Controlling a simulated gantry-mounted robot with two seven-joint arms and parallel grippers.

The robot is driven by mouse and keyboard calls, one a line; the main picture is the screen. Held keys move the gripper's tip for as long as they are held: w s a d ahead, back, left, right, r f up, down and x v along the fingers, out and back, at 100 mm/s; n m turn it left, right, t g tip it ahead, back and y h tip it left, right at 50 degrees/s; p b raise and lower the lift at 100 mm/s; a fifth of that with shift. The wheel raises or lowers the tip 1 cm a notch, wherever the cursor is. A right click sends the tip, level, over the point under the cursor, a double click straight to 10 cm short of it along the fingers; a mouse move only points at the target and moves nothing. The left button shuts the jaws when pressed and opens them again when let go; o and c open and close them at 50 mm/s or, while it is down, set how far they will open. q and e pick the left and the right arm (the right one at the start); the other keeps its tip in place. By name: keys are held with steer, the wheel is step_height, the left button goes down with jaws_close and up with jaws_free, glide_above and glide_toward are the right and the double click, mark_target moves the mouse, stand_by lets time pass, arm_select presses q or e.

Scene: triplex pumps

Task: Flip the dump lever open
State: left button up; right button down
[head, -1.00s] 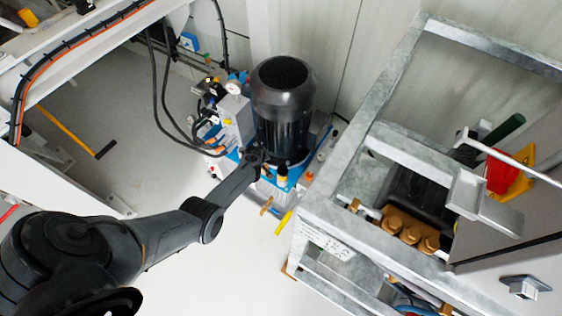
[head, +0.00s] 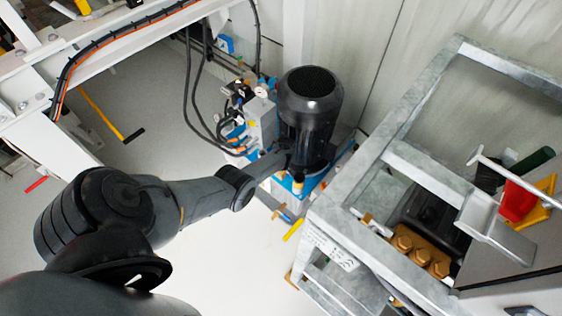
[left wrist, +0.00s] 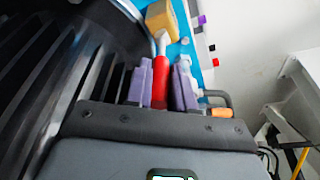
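The red-handled lever (left wrist: 160,82) with a pale metal shaft shows in the left wrist view; I take it for the dump lever. The purple fingers of my left gripper (left wrist: 161,88) stand one on each side of the red handle, very close to it. I cannot tell whether both fingers press on it. In the head view my left gripper (head: 284,158) reaches in beside the base of the black motor (head: 310,115); its fingers and the red handle are not distinct there. My right gripper is not in view.
The blue pump base (head: 285,183) carries a grey box (head: 263,118), a gauge (head: 261,91) and black hoses (head: 190,95). A galvanised frame (head: 345,185) with brass fittings (head: 418,256) stands close on the right. White beams (head: 150,35) cross the upper left.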

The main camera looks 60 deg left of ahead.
arm_select(q)
steer(key=o, duration=0.4)
steer(key=shift+c, duration=0.2)
steer(key=p+v, duration=0.8)
steer(key=v, duration=0.2)
steer(key=shift+r, duration=0.4)
steer(key=shift+d, duration=0.1)
